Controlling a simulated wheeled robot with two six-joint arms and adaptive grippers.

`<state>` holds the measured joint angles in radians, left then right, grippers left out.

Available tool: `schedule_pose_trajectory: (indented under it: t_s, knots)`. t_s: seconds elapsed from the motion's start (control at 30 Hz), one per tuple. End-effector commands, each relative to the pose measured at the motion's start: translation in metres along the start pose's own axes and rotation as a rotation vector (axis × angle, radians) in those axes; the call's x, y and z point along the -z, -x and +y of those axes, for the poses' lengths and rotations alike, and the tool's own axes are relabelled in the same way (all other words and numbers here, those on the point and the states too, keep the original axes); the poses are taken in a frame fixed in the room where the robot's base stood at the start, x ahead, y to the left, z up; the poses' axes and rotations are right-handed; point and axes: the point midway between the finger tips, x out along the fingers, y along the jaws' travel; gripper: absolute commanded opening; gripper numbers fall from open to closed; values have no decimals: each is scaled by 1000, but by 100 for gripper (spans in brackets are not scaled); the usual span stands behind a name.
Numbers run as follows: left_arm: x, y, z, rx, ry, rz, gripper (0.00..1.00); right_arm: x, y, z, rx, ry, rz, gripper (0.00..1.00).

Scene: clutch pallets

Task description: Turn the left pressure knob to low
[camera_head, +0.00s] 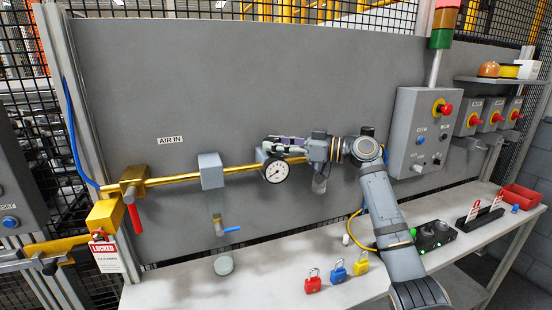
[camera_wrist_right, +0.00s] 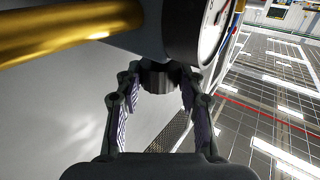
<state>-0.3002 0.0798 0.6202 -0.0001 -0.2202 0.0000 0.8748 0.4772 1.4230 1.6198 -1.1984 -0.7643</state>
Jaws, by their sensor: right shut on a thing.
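A grey pressure regulator with a round white gauge (camera_head: 276,171) sits on the brass air pipe (camera_head: 180,179) on the grey panel. My right gripper (camera_head: 270,143) reaches in from the right, just above the gauge. In the right wrist view, its two fingers (camera_wrist_right: 158,82) are closed around a dark ribbed knob (camera_wrist_right: 158,76) on the regulator body, with the gauge (camera_wrist_right: 207,25) beside it at the upper right. The knob is hidden behind the fingers in the head view, and I cannot read its setting. My left gripper is not in view.
A grey block (camera_head: 211,170) and a red-handled valve (camera_head: 133,205) are on the pipe to the left. A blue-handled valve (camera_head: 226,230) is below. Red, blue and yellow padlocks (camera_head: 337,274) stand on the bench. A control box (camera_head: 420,130) is right of my arm.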

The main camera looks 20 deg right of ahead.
Motion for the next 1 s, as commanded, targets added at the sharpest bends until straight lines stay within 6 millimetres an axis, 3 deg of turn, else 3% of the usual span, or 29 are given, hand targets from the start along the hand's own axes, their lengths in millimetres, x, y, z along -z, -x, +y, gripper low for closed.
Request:
schedule_pose_trajectory:
  t_s: [0.43,1.0]
  knots:
    - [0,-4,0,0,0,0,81,0,-1,4,231,-4,-1,7]
    - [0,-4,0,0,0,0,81,-1,-1,4,269,-4,-3,7]
